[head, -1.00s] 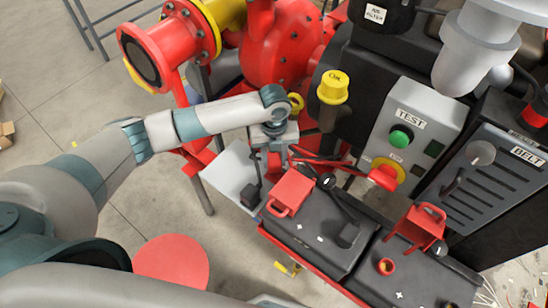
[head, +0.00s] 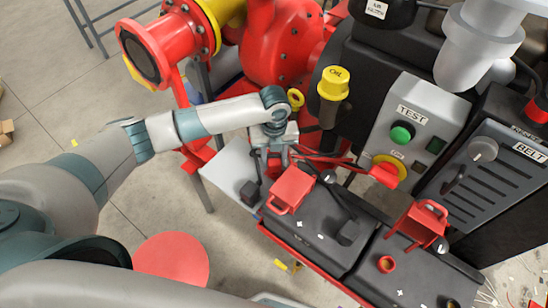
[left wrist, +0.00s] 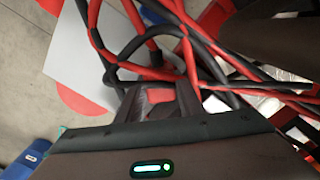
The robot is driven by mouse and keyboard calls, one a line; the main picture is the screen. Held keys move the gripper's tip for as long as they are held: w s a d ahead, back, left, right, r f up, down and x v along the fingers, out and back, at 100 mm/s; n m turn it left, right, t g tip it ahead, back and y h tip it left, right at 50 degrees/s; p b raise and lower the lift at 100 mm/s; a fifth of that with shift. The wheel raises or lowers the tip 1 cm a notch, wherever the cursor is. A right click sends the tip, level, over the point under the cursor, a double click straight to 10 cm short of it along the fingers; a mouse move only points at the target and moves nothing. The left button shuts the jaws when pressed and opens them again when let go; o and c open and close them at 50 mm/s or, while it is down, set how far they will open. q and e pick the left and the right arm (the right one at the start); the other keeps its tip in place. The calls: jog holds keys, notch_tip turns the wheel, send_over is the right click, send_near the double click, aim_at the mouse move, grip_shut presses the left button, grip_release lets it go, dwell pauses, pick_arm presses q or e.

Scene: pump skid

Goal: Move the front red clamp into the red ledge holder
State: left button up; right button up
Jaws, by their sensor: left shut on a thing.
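My left gripper (head: 275,158) reaches in from the left, beside the grey plate (head: 228,175). It also shows in the left wrist view (left wrist: 165,103), shut on a red piece that looks like the red clamp (left wrist: 187,102). Most of the clamp is hidden by the fingers. Red and black cables (left wrist: 185,50) cross just beyond the fingers. A black block (head: 250,191) sits at the plate's right edge. My right gripper is not in view.
A dark twin-block unit (head: 322,228) carries a red bracket (head: 291,190) and another red bracket (head: 424,222). The TEST box (head: 408,130) and yellow-capped post (head: 334,88) stand behind. A red flanged pipe (head: 150,52) is at the upper left. Open floor lies to the left.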

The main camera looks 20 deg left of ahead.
pick_arm(q)
jog(key=shift+f, duration=0.6)
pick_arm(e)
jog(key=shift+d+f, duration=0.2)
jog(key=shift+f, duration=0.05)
pick_arm(q)
jog(key=o, duration=1.4)
jog(key=shift+c, duration=0.2)
jog(key=shift+r, duration=0.15)
jog(key=shift+r+b, duration=0.35)
jog(key=shift+r, duration=0.25)
notch_tip(320, 180, up, 6)
jog(key=shift+f+b, duration=0.2)
jog(key=shift+b, duration=0.3)
notch_tip(320, 180, up, 10)
jog(key=b, duration=0.1)
jog(key=shift+r, duration=0.2)
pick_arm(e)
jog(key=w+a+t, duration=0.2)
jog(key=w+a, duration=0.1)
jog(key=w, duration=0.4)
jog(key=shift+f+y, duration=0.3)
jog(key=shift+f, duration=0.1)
